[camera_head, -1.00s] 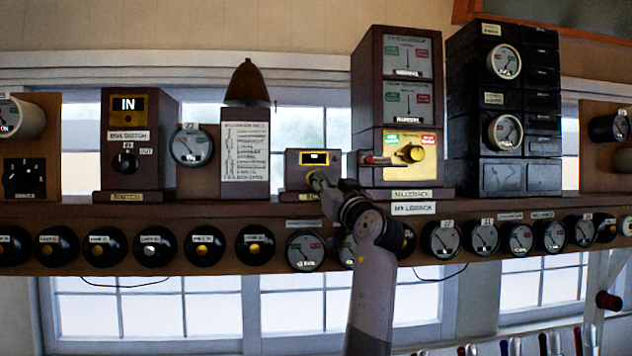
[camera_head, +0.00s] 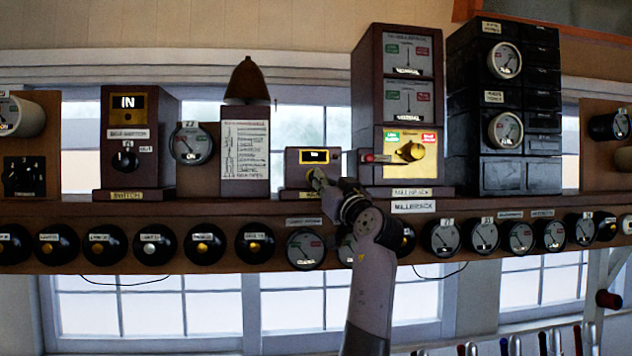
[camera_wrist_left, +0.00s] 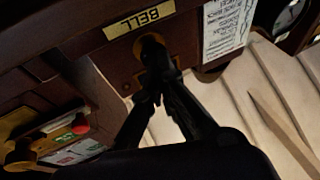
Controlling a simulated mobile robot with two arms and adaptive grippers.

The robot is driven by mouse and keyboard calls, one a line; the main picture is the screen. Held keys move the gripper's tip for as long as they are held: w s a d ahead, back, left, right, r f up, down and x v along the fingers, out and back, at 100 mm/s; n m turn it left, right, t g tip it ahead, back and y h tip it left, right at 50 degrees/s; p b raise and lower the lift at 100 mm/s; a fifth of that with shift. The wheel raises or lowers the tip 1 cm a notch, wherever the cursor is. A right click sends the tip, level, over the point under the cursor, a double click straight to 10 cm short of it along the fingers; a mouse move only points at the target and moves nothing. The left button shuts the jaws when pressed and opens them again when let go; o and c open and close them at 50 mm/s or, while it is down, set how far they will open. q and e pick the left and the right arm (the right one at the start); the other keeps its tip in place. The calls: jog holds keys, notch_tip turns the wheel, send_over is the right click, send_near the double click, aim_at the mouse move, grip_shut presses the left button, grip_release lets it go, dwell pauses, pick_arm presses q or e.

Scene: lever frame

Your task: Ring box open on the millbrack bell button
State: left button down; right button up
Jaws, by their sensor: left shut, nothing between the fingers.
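The bell box (camera_head: 306,160) is a small dark wooden box on the shelf, with a yellow-framed window high on its front. In the left wrist view, which is turned over, its BELL label (camera_wrist_left: 137,18) shows beside a round brass fitting (camera_wrist_left: 147,42), the bell button. My left gripper (camera_head: 318,178) is shut and empty, its fingertips at the lower front of this box. In the left wrist view the closed fingertips (camera_wrist_left: 154,70) overlap the button and hide most of it; I cannot tell whether they touch it. My right gripper is out of view.
The tall Millbrack instrument (camera_head: 366,110) stands close on the right, with a red button (camera_head: 367,157) and brass knob (camera_head: 410,151). A card-fronted box (camera_head: 245,155) stands on the left. Several round dials and black plungers line the shelf front (camera_head: 130,208) below.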

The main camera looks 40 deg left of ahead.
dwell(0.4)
pick_arm(q)
jog(key=shift+d, duration=0.1)
dwell(0.9)
dwell(1.2)
jog(key=shift+s, duration=0.1)
